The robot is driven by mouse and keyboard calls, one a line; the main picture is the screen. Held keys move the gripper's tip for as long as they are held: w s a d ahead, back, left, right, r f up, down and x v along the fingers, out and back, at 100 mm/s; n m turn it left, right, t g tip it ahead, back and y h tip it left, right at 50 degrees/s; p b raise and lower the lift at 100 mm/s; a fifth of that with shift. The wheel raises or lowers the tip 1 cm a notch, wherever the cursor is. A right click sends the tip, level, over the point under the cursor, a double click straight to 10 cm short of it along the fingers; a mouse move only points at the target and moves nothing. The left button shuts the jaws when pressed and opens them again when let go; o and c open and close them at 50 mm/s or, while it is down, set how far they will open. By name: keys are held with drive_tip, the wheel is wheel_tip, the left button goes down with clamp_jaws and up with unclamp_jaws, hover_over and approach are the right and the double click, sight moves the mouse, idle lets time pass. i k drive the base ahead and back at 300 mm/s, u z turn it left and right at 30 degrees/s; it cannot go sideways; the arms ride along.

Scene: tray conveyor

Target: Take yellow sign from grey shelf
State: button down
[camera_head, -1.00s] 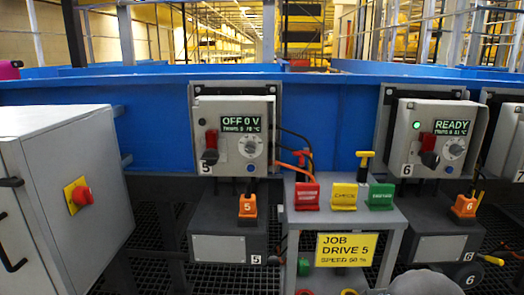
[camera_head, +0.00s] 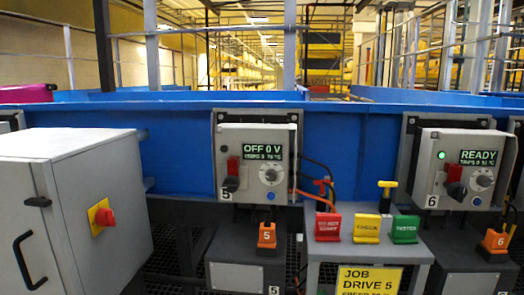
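The grey shelf (camera_head: 410,257) stands in front of the blue conveyor wall, right of the middle of the head view. On its top stand three small signs in a row. The yellow sign (camera_head: 366,228), apparently lettered CHECK, is in the middle. A red sign (camera_head: 328,227) is to its left and a green sign (camera_head: 404,229) to its right. A yellow-topped tool with a black shaft (camera_head: 387,190) stands upright behind the yellow and green signs. My gripper is not in view, so its state and distance from the sign cannot be seen.
A yellow JOB DRIVE 5 placard (camera_head: 369,281) hangs on the shelf's front. Control box 5 (camera_head: 256,148) reads OFF 0 V; control box 6 (camera_head: 462,146) reads READY. Cables hang left of the signs. A grey cabinet (camera_head: 75,260) with a red switch fills the left.

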sight(366, 230)
drive_tip(key=z, duration=2.35)
drive_tip(key=k, duration=0.65)
drive_tip(key=u, duration=0.65)
